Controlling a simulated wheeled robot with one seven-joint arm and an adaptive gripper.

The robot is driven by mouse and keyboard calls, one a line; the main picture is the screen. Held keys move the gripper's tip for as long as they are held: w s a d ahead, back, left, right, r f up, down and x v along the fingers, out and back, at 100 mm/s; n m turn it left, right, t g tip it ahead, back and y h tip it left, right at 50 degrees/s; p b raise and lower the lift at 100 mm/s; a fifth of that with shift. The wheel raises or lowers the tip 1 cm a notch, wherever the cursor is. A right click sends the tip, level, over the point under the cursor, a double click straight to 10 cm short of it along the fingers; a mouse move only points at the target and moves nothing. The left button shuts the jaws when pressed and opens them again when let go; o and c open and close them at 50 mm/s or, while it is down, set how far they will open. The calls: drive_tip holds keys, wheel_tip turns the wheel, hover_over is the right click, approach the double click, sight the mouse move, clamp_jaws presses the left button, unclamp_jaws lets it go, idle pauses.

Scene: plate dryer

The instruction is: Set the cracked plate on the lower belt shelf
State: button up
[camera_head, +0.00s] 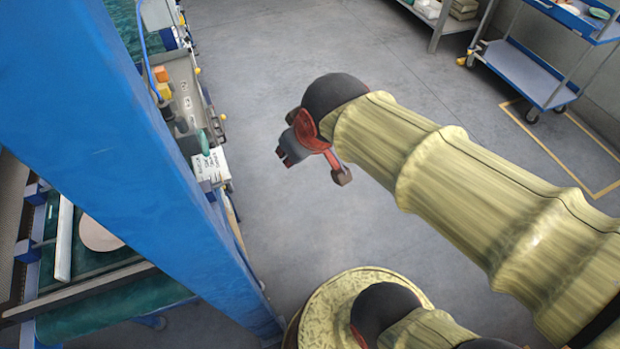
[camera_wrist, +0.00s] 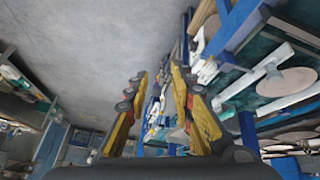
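A pale pinkish round plate (camera_head: 100,235) lies on a teal belt surface (camera_head: 85,262) at the left of the head view, partly hidden by a blue post. A pale round plate also shows at the right of the wrist view (camera_wrist: 288,82). No crack can be made out on either view of it. Another teal surface (camera_head: 110,318) shows nearer the bottom; I cannot tell which level is the lower belt shelf. My gripper (camera_head: 316,162) hangs over open floor, right of the blue post and apart from the rack. In the wrist view its fingers (camera_wrist: 157,92) are spread, with nothing between them.
The large blue post (camera_head: 120,150) stands between my gripper and the plate. A bench with small items and a white label (camera_head: 208,165) runs behind it. A blue cart (camera_head: 525,75) stands at the far right. The grey floor (camera_head: 270,60) between is clear.

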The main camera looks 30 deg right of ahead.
drive_tip(key=s+a+m, duration=0.1)
drive_tip(key=s+m, duration=0.1)
drive_tip(key=s, duration=0.6)
drive_tip(key=shift+g+y, duration=0.3)
drive_tip(key=shift+g, duration=0.1)
drive_tip(key=shift+a+f, duration=0.1)
